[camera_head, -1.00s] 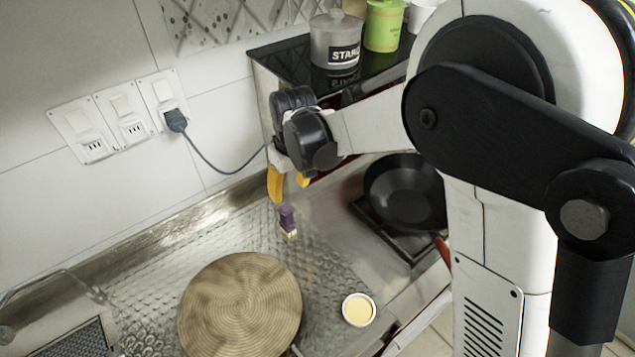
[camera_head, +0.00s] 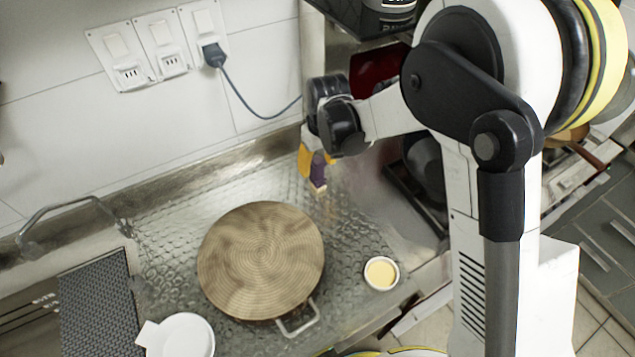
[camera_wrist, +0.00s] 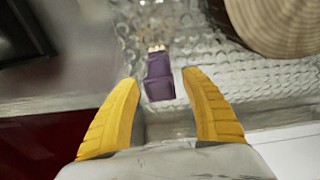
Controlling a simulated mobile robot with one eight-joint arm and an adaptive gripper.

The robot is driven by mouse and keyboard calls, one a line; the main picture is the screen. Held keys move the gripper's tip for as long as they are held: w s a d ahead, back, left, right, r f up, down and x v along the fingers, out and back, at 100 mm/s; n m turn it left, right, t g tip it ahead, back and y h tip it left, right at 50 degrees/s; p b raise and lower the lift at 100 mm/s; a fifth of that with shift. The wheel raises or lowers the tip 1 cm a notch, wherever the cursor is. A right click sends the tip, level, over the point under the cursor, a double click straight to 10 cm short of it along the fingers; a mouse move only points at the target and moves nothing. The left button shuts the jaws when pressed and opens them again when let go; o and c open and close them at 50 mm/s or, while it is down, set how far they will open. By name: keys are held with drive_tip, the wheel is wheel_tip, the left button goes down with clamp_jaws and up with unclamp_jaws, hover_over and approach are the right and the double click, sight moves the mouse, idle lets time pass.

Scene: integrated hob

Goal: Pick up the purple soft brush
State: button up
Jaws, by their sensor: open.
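The purple soft brush (camera_head: 318,172) lies on the textured metal counter near the wall, with its pale bristles toward the front of the counter. In the wrist view the brush (camera_wrist: 159,76) shows ahead of and between my two yellow fingertips, bristles pointing away from my gripper (camera_wrist: 160,84). The fingers are apart with nothing held between them. In the head view my gripper (camera_head: 318,160) is right at the brush, partly covering its rear end. I cannot tell if a finger touches it.
A round woven-patterned lid (camera_head: 260,260) sits left of the brush. A small bowl with yellow contents (camera_head: 381,273) stands in front of it. A dark pan (camera_head: 424,165) is to the right. A cable (camera_head: 255,105) hangs from the wall socket. A white dish (camera_head: 186,336) is at front left.

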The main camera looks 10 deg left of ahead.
drive_tip(key=shift+r, duration=0.1)
clamp_jaws()
drive_tip(key=shift+r+p, duration=0.4)
drive_tip(key=shift+r, duration=0.2)
wheel_tip(320, 180, up, 3)
drive_tip(key=shift+p, duration=0.75)
drive_tip(key=s+d+r+p, duration=0.3)
drive_tip(key=s+d+r, duration=0.3)
drive_tip(key=d, duration=0.4)
drive_tip(key=shift+s+r+p, duration=0.2)
drive_tip(key=shift+r+p, duration=0.1)
drive_tip(key=shift+r, duration=0.1)
